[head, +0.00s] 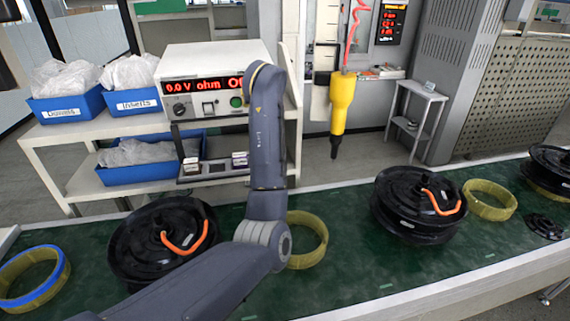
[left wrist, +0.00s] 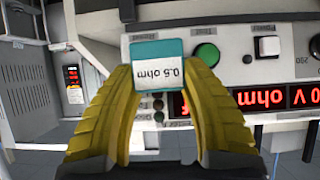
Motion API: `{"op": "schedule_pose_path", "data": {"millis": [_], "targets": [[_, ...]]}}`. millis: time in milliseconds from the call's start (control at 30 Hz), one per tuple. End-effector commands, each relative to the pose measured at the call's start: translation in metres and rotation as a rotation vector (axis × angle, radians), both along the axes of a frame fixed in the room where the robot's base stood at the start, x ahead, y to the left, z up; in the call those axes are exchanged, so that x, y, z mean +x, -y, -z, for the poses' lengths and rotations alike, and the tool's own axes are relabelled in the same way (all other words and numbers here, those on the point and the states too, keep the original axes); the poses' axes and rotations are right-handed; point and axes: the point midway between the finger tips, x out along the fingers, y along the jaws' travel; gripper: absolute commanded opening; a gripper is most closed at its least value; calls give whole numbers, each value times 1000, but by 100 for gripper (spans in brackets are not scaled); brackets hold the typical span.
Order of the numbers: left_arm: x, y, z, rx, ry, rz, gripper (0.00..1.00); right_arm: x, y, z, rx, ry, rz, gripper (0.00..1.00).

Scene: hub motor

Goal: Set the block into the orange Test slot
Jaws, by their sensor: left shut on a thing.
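The block (left wrist: 159,68), with a white face marked "0.5 ohm" and a teal edge, is between the yellow fingers of my left gripper (left wrist: 160,76) in the left wrist view. The gripper is shut on it, in front of the tester's panel. The tester (head: 211,95) is a white box with a red display and a green button (head: 236,101); its panel also shows upside down in the left wrist view (left wrist: 240,73). In the head view my left arm covers the tester's right side and hides the gripper and block. I cannot make out the orange Test slot. My right gripper is not in view.
A dark tray (head: 216,169) with small blocks sits below the tester. Blue bins (head: 68,107) stand on the white shelf at left. The green conveyor (head: 345,238) carries black hub motors (head: 165,240) and yellow rings (head: 308,240). A yellow tool (head: 342,92) hangs right of the tester.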

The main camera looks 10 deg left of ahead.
Motion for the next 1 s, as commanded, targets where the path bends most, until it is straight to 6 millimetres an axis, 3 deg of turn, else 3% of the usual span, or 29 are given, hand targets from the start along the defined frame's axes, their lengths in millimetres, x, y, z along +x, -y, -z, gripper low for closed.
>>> {"op": "schedule_pose_path", "data": {"millis": [167, 700, 1000], "targets": [[-4, -7, 12, 12, -7, -21, 12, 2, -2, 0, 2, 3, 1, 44], [-4, -7, 126, 16, -12, -20, 12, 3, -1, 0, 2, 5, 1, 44], [-4, -6, 155, 13, -9, -20, 12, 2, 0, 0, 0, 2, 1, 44]]}}
